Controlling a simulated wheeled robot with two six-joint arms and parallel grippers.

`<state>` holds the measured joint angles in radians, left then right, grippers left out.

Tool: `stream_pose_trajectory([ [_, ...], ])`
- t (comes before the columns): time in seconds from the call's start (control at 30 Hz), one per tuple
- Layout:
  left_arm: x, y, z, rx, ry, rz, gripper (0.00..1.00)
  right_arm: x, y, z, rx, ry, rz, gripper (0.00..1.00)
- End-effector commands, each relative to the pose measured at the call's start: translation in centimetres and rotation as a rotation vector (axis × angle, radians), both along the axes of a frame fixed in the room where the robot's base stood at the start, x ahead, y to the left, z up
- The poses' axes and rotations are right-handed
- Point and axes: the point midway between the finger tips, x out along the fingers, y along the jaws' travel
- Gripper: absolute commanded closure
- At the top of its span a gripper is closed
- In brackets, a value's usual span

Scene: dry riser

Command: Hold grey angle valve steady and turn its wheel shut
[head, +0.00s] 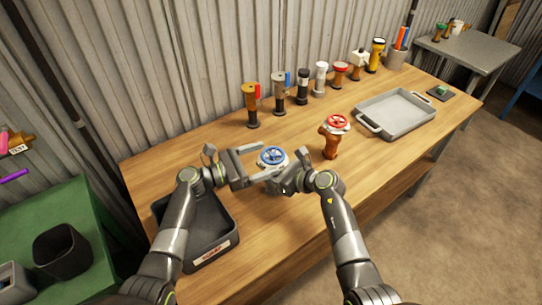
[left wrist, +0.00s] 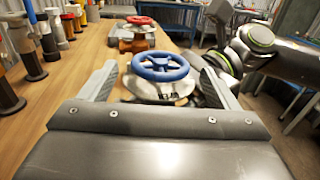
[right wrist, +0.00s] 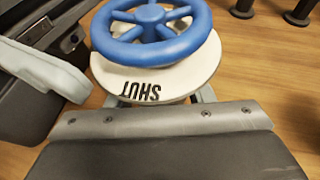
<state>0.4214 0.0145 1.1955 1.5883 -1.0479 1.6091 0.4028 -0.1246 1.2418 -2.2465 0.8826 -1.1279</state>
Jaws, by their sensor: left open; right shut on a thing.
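The grey angle valve stands on the wooden table, topped by a blue wheel (head: 273,156) over a white plate (right wrist: 160,78). The right wrist view shows the wheel close, with "SHUT" on the plate. My left gripper (head: 266,161) is open, its fingers to either side of the wheel. In the left wrist view the wheel (left wrist: 160,67) sits between the spread fingertips, with gaps visible on both sides. My right gripper (head: 287,178) is shut on the valve below the plate. The valve's body is mostly hidden by the plate and grippers.
An orange-brown valve with a red wheel (head: 337,123) stands close on the right. A grey tray (head: 395,126) lies further right. A black bin (head: 226,222) sits at the front left, beneath my left arm. Several valves and torch-like items (head: 279,98) line the back.

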Motion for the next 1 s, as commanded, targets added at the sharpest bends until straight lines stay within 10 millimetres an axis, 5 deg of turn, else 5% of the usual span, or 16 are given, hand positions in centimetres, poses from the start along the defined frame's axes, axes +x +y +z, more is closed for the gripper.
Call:
stream_pose_trajectory([
  [0.2,1.1,-2.3,0.0,0.001,0.000,0.000,0.17,0.0,0.0,0.0,-0.001,-0.001,-0.001,0.93],
  [0.57,1.3,-2.8,0.0,0.002,-0.001,0.000,0.17,0.0,0.0,0.0,-0.001,-0.002,0.000,0.93],
  [0.9,1.3,-2.7,0.0,0.002,-0.001,0.000,0.60,0.0,0.0,0.0,-0.001,-0.002,0.000,0.93],
  [1.0,1.3,-2.7,0.0,0.003,-0.001,-0.003,0.61,0.0,0.0,0.0,-0.001,-0.002,0.000,0.93],
])
